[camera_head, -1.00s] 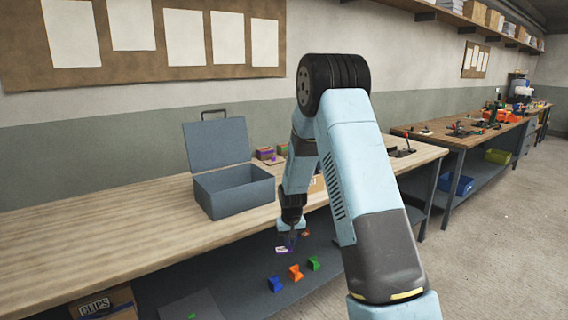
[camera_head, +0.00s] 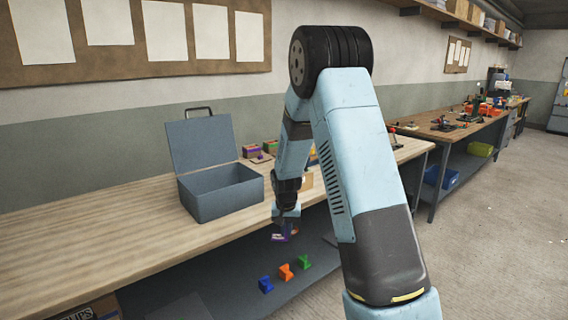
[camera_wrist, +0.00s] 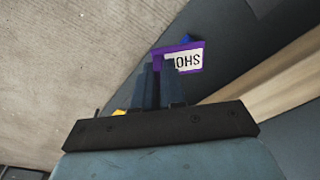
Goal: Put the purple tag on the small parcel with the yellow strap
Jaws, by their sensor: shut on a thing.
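The purple tag (camera_head: 279,237) hangs in my gripper (camera_head: 284,228), in front of the bench edge and above the lower shelf. In the wrist view the tag (camera_wrist: 204,46) has a purple border and a white label with dark letters, partly covered by my two dark fingers (camera_wrist: 160,84). The fingers are close together, shut on the tag. Small coloured parcels (camera_head: 251,151) stand on the bench behind the grey box. They are too small to tell which has a yellow strap. A brown carton (camera_head: 306,182) is partly hidden by my arm.
An open grey metal box (camera_head: 222,194) stands on the wooden bench (camera_head: 90,245), left of my arm. Blue (camera_head: 266,284), orange (camera_head: 286,272) and green (camera_head: 304,262) pieces sit on the lower shelf. The bench's left part is clear.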

